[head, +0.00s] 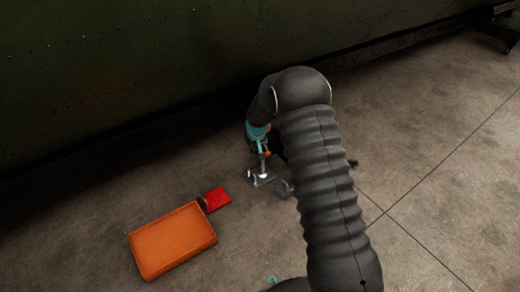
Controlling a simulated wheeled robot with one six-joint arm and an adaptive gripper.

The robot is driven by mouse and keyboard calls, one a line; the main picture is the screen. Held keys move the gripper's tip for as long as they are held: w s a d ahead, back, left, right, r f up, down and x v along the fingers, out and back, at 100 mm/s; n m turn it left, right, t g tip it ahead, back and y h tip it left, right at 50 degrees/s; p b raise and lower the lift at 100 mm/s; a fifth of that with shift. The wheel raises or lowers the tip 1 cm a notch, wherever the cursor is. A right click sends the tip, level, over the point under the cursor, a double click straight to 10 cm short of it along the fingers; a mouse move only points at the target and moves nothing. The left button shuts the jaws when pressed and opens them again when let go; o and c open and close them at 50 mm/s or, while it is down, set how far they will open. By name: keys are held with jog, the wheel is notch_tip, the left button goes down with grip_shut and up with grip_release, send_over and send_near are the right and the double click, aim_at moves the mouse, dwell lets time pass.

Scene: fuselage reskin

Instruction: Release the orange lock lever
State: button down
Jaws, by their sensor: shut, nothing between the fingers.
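A small orange part (267,153), which looks like the lock lever, shows just left of my arm, at the top of a silver post on a metal foot (262,179) on the floor. It is too small to tell its position. My black ribbed arm reaches from the bottom right up to the middle. Its teal-and-black wrist end is close above the orange part. I cannot tell whether anything touches the lever.
An orange box (173,240) lies on the floor at lower left, with a small red item (217,200) beside it. A dark green riveted wall (120,70) runs along the back. The concrete floor at right is mostly clear. A dark stand (503,27) shows at top right.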

jog(key=d+r, duration=0.3)
jog(key=r, duration=0.5)
jog(key=shift+r+p, duration=0.35)
jog(key=shift+r, duration=0.05)
jog(key=shift+d, duration=0.1)
jog(key=s+d+f+g, duration=0.1)
jog(key=s+f+g, duration=0.15)
jog(key=s, duration=0.35)
jog(key=s+d+r+m+t+p, duration=0.1)
jog(key=s+d+r, duration=0.3)
jog(key=s+r, duration=0.7)
jog(key=s+d+r+m+t+p, duration=0.1)
jog(key=s+d+r+t+p, duration=0.1)
jog(key=s+r, duration=1)
jog(key=s+d+r+m+t+h+p, duration=0.1)
jog(key=s+d+r+p, duration=0.2)
jog(key=s+d+r, duration=0.3)
jog(key=s+r, duration=0.5)
jog(key=s, duration=0.4)
jog(key=shift+s+r, duration=0.3)
jog(key=shift+s, duration=0.05)
